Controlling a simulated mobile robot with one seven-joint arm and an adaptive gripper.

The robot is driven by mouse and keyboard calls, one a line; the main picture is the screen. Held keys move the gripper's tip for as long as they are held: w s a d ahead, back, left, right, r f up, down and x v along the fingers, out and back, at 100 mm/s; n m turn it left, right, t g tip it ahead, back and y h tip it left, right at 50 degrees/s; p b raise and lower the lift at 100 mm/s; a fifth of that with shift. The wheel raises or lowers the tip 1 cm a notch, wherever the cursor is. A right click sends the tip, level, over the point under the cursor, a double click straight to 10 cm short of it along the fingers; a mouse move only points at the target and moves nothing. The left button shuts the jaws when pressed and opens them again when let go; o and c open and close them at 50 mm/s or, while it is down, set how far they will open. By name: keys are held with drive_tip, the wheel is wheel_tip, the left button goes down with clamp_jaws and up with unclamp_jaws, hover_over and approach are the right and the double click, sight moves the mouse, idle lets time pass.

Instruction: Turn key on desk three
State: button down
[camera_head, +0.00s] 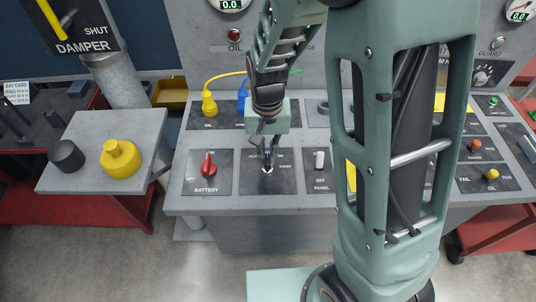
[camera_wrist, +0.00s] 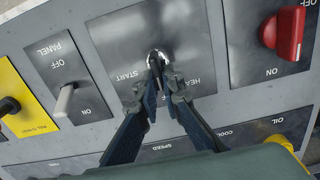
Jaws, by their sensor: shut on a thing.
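The key (camera_wrist: 157,58) is a small metal piece in a round switch on the dark plate (camera_wrist: 130,40) marked START and HEAT in the wrist view. In the head view that plate (camera_head: 285,186) is on the desk's front row, between the BATTERY and PANEL plates. My gripper (camera_wrist: 160,82) points down at the switch, its two dark fingers closed around the key. In the head view my gripper (camera_head: 268,160) comes from above. The fingertips hide most of the key, so its exact angle is unclear.
A red BATTERY knob (camera_head: 208,164) is left of the key plate and a white PANEL switch (camera_head: 320,160) is right of it. Yellow (camera_head: 209,104) and blue plugs stand behind. A side table (camera_head: 75,180) at left carries a yellow cap (camera_head: 121,160) and a black knob (camera_head: 67,156).

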sight(268, 155)
idle(0.4)
drive_tip(key=c, duration=2.1)
unclamp_jaws()
drive_tip(key=shift+r, duration=0.1)
wheel_tip(268, 155, up, 12)
drive_tip(key=shift+f, duration=0.1)
